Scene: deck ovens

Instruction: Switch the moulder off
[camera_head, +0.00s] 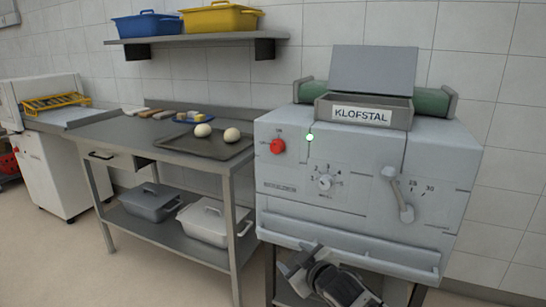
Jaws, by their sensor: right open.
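The moulder (385,158) is a grey machine at the right, with a "KLOFSTAL" label. A red button (277,146) sits at the upper left of its front face. A round dial (325,183) with a numbered scale is in the middle of the face, and a lever (400,195) is at the right. My right gripper (296,264) is open and empty, low in front of the moulder's bottom edge and below the red button. My left gripper is out of view.
A steel table (130,134) stands left of the moulder, with a dark tray (205,149) holding two dough balls. Two lidded bins (150,202) are on its lower shelf. A wall shelf (195,39) carries a blue and a yellow crate. The floor in front is clear.

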